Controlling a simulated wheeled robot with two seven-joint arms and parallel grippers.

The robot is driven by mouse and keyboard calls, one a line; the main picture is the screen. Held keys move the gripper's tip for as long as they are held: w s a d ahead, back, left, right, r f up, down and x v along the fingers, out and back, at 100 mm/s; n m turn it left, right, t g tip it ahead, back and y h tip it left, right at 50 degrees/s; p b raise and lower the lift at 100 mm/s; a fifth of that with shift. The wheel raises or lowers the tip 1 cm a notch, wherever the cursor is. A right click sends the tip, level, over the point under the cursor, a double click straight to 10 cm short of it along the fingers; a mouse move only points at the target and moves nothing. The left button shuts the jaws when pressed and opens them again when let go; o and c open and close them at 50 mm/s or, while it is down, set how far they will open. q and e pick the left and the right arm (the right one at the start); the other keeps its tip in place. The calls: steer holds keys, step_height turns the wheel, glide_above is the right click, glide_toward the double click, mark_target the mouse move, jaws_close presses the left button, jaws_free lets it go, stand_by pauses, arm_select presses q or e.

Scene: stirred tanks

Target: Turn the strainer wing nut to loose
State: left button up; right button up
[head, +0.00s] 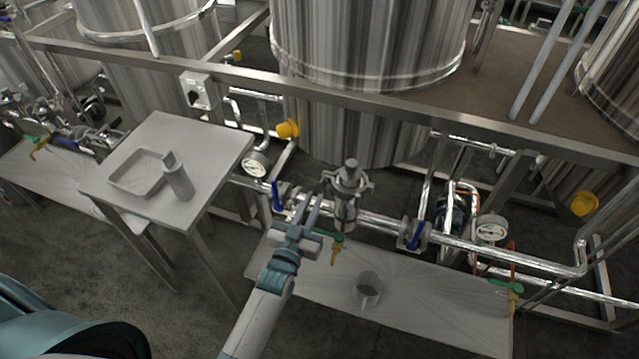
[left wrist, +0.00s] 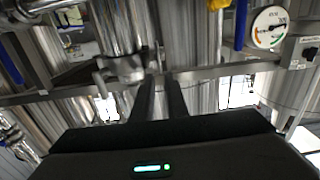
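The strainer (head: 347,190) is a steel body with a clamp ring around its top, set in the pipe run at the middle of the head view. In the left wrist view the strainer (left wrist: 118,30) shows at upper left, its clamp (left wrist: 125,68) just beyond the fingers. The wing nut is too small to pick out surely at the clamp. My left gripper (head: 308,208) is just left of the strainer, fingers pointing up towards it. In the left wrist view the gripper (left wrist: 161,100) shows a narrow gap between its fingers, with nothing clearly held. My right gripper is not in view.
Blue-handled valves (head: 416,236) flank the strainer, and a green-handled tap (head: 334,241) is close below it. A metal cup (head: 368,289) stands on the low bench (head: 440,312). A side table (head: 214,150) at left holds a tray and a bottle-like object. A frame rail (head: 380,101) crosses above.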

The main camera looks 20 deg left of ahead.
mark_target(323, 184)
arm_select(q)
steer(key=shift+w+d+p, duration=0.1)
steer(key=shift+w+p, duration=0.45)
steer(key=shift+w, duration=2.4)
jaws_close()
